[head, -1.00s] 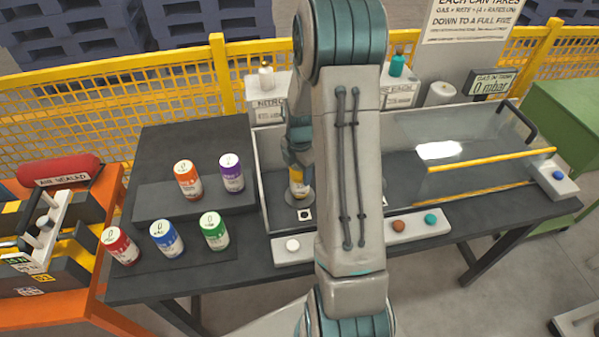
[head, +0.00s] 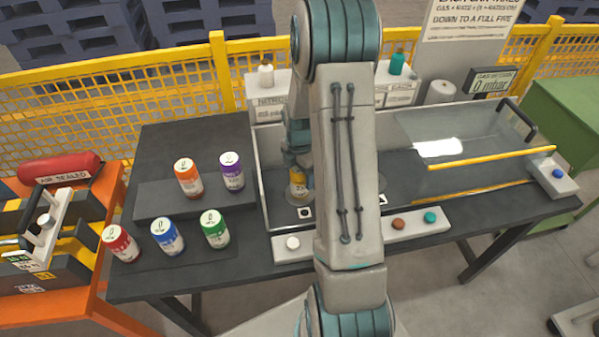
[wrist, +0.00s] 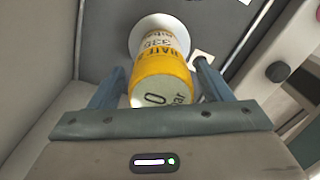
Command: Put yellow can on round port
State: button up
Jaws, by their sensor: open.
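The yellow can (head: 298,186) is at the left end of the bay on the table, partly covered by my gripper in the head view. In the wrist view the yellow can (wrist: 160,72) has its "0 bar" top facing the camera and its far end over the pale round port (wrist: 150,27). It looks upright on the port; the contact is hidden. My gripper (wrist: 158,88) is open, with one finger on each side of the can. In the head view my gripper (head: 298,165) is just above and around the can.
Orange (head: 187,180), purple (head: 231,172), red (head: 121,244), blue (head: 167,237) and green (head: 214,229) cans stand to the left. A button strip (head: 405,228) runs along the front. A clear cover (head: 450,135) with a yellow bar is at right.

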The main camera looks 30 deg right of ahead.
notch_tip(320, 180, up, 11)
jog(key=shift+r+b, duration=0.1)
jog(key=shift+b, duration=0.65)
jog(key=s+a+r+m+t, duration=0.2)
jog(key=s+a+r+m, duration=0.4)
jog(key=s+m, duration=0.3)
jog(key=s+a+r+m+t, duration=0.1)
jog(key=s+a+r+m, duration=0.4)
jog(key=s+m, duration=0.5)
jog(key=shift+s+a+r+m+t, duration=0.15)
jog(key=shift+a+r+m+t, duration=0.35)
jog(key=shift+a, duration=0.9)
jog(key=shift+f, duration=0.1)
